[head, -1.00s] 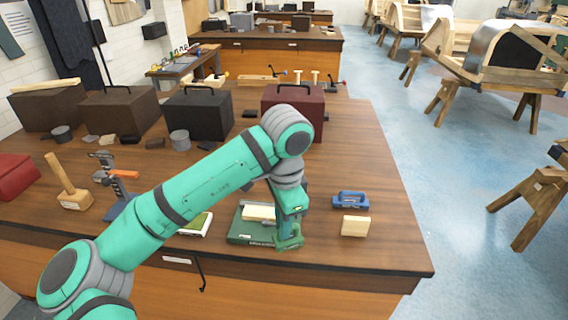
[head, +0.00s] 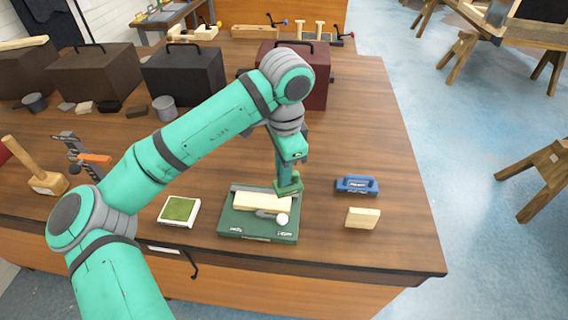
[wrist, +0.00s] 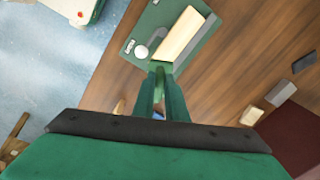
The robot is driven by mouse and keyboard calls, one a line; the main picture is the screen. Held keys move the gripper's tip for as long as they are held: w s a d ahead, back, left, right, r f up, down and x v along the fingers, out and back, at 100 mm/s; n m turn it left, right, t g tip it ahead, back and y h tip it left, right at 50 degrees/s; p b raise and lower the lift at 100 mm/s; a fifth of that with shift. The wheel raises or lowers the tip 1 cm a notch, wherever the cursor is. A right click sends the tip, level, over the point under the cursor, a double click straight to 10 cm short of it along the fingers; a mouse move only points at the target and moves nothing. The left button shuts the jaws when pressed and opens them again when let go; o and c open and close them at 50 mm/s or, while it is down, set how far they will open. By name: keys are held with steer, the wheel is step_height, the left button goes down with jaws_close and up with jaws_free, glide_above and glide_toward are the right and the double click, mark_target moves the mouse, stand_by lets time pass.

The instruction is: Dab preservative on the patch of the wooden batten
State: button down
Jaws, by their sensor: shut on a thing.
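The pale wooden batten (head: 258,201) lies on a dark green fixture (head: 230,220) near the front of the bench. A grey bar with a white round end (head: 282,219) lies before it; this also shows in the wrist view (wrist: 141,52). My gripper (head: 289,180) points down at the batten's right end, shut on a small green piece (head: 289,189), perhaps the dauber. In the wrist view the green piece (wrist: 159,67) shows between the fingers, close to the batten (wrist: 180,34). I cannot tell whether it touches. No patch can be made out.
A white-rimmed green pad (head: 180,209) lies left of the fixture. A blue handled block (head: 356,185) and a loose wood block (head: 363,217) stand to the right. A mallet (head: 40,175), a clamp-like tool (head: 85,158) and boxes (head: 185,82) stand farther left and back.

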mark_target(284, 188)
steer(key=shift+f, duration=2.75)
steer(key=shift+a+f, duration=0.6)
steer(key=shift+a, duration=0.25)
steer(key=shift+w+a, duration=0.2)
steer(key=shift+a, duration=1.65)
steer(key=shift+w+a, duration=0.15)
steer(key=shift+a, duration=1.7)
steer(key=shift+s+a, duration=0.1)
steer(key=shift+a, duration=1.65)
steer(key=shift+d, duration=0.6)
steer(key=shift+s+d, duration=0.1)
steer(key=shift+d, duration=3.3)
steer(key=shift+s+d, duration=0.15)
steer(key=shift+d, duration=1.05)
steer(key=shift+s+d, duration=0.1)
steer(key=shift+d, duration=1.05)
steer(key=shift+r, duration=4.05)
